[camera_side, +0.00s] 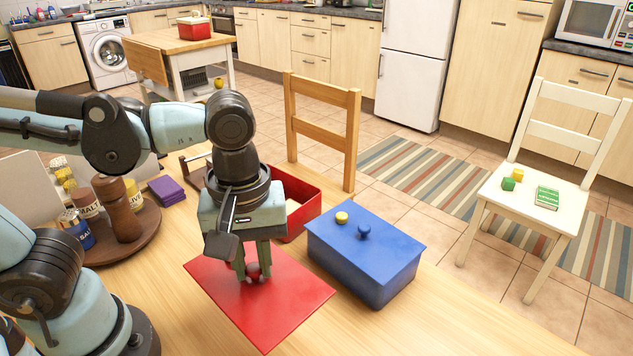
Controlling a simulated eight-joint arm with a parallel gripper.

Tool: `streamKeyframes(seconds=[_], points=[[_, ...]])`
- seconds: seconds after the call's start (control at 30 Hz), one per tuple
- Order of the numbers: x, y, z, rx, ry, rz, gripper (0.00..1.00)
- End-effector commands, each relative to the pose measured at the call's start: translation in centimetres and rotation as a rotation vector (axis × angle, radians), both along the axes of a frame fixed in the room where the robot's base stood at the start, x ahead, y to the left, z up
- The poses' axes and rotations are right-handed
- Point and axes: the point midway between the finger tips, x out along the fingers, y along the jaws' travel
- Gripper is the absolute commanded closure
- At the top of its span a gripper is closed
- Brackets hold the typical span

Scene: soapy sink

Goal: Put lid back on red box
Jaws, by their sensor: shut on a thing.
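The red lid (290,310) is a flat red panel at the front middle of the wooden table. My gripper (253,275) points down over the lid's middle, its fingers shut on the lid's knob, which they partly hide. I cannot tell whether the lid rests on the table or is slightly above it. The red box (305,219) stands open behind my gripper, beyond the lid. Something pale shows inside it. My gripper and wrist hide the box's left part.
A blue box (365,262) with its lid on stands right of the red lid, a yellow piece (342,217) on top. A wooden chair (322,130) rises behind the boxes. At left, a round tray (140,238) holds jars and a mill, near purple items (167,190).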

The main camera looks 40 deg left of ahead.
Motion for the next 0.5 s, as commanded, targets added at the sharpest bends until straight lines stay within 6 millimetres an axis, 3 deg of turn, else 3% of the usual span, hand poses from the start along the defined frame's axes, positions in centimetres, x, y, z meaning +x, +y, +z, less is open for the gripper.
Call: streamKeyframes(seconds=[0.27,0.5], points=[[8.6,4.2,2.2,0.0,0.0,0.035,1.0],[15.3,11.0,2.9,0.001,-0.001,0.054,1.0]])
